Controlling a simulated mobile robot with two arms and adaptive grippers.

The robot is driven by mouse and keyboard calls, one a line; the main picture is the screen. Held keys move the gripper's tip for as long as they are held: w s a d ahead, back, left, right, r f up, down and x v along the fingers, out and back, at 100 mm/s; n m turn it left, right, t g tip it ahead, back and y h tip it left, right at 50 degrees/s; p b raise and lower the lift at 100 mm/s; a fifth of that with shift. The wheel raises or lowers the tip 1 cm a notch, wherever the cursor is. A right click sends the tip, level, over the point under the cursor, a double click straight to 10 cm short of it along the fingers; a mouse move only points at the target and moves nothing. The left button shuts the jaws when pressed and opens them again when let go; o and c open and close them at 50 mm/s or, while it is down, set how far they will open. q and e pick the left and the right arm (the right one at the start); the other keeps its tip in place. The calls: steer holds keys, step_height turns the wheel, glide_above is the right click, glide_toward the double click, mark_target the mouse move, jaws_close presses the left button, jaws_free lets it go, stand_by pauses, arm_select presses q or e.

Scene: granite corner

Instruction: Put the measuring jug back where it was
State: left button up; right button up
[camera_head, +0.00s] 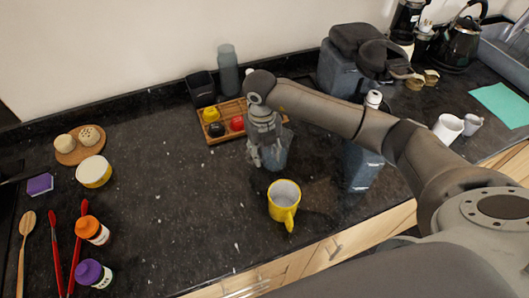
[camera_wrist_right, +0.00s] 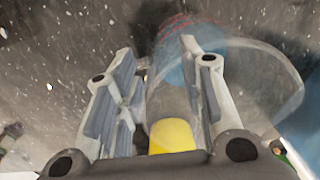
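The measuring jug (camera_head: 277,150) is a clear, bluish vessel standing on the dark counter in front of the wooden tray. In the right wrist view the see-through jug (camera_wrist_right: 262,85) has red markings and fills the space around and to the right of the right-hand finger. My right gripper (camera_head: 266,158) is at the jug's left side, pointing down. Its fingers are apart in the right wrist view (camera_wrist_right: 163,95), with a greyish strip and a yellow patch between them; I cannot tell what these belong to. The fingers partly hide the jug. My left gripper is out of view.
A yellow mug (camera_head: 284,201) stands close in front of the jug. The wooden tray (camera_head: 224,138) with small coloured bowls is behind it.

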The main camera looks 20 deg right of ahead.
steer(key=r+b, duration=0.1)
steer(key=r, duration=0.4)
steer(key=r+b, duration=0.2)
steer(key=r, duration=0.2)
steer(key=shift+a+r, duration=0.2)
steer(key=shift+r, duration=0.8)
